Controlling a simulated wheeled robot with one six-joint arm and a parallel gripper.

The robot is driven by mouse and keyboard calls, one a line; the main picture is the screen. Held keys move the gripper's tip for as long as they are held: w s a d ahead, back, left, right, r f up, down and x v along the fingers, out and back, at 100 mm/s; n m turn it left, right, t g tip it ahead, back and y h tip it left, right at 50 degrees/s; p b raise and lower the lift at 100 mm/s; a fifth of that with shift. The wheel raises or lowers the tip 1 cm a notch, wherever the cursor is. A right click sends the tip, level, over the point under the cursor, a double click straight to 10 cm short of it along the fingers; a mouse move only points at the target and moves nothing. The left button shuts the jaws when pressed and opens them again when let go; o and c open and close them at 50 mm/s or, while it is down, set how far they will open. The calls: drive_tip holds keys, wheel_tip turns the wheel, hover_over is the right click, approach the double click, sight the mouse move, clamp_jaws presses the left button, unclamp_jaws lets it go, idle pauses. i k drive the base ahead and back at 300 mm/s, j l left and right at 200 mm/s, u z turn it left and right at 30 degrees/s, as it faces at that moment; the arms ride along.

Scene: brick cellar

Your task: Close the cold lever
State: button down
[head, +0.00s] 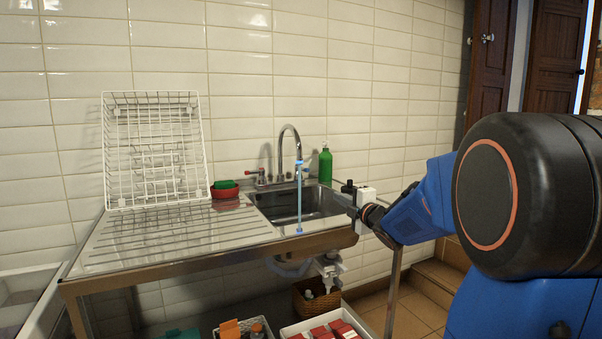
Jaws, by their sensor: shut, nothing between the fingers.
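The steel tap (283,135) stands at the back of the sink (320,203), its spout curving to the right and forward. A lever with a red end (250,172) sticks out left of its base. A small blue piece (306,170) shows right of the spout, perhaps the cold lever's end; its angle is unclear. A pale blue vertical column (299,200) hangs below the spout; I cannot tell whether it is water. My gripper (350,208) is small in view at the sink's right edge, right of the tap and apart from it. It is shut and empty.
A white wire rack (153,150) leans on the tiled wall above the drainboard (170,238). A red bowl with a green sponge (225,190) sits left of the tap. A green bottle (325,166) stands behind the sink. Boxes and baskets fill the space below.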

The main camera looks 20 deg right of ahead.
sight(307, 171)
drive_tip(key=i, duration=0.9)
